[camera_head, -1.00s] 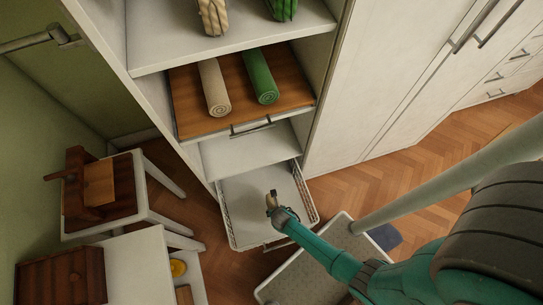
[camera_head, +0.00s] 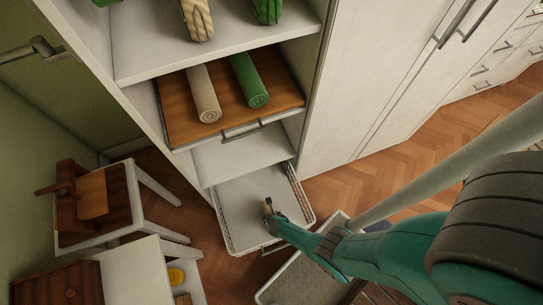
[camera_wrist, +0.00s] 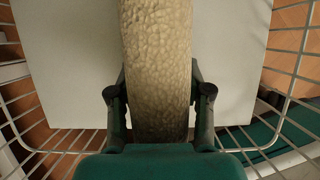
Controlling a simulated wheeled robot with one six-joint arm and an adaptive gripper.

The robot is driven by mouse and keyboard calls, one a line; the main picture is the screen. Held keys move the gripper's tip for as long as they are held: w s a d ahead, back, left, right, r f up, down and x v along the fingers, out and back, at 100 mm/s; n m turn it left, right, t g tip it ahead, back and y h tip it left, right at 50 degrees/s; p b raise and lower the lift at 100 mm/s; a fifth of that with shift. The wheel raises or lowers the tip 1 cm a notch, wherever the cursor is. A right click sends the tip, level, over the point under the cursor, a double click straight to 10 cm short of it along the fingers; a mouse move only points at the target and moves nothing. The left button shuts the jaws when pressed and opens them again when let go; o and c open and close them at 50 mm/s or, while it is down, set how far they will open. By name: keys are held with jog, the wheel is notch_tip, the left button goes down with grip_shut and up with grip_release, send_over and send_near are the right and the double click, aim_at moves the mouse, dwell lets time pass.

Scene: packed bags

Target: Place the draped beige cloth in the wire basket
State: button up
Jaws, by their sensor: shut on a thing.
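The wire basket (camera_head: 223,228) is pulled out at the bottom of the white cabinet, with a pale flat bottom. My gripper (camera_head: 267,206) is over the basket, near its front right part. In the wrist view, my gripper (camera_wrist: 158,98) is shut on the beige cloth (camera_wrist: 157,55), a long strip with a bumpy surface running up out of the picture. The basket's wire sides (camera_wrist: 288,85) show around it. I cannot tell whether the cloth touches the bottom. In the head view the cloth is mostly hidden by my gripper.
A beige roll (camera_head: 203,95) and a green roll (camera_head: 249,82) lie on a wooden pull-out shelf (camera_head: 180,120) above the basket. Beige and green bundles stand on the shelf over it. A white stool (camera_head: 150,180) with a wooden object stands at left. Wood floor shows at right.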

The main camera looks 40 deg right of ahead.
jog(key=shift+f, duration=0.15)
jog(key=o, duration=1.2)
jog(key=shift+o, duration=0.2)
jog(key=shift+s, duration=0.1)
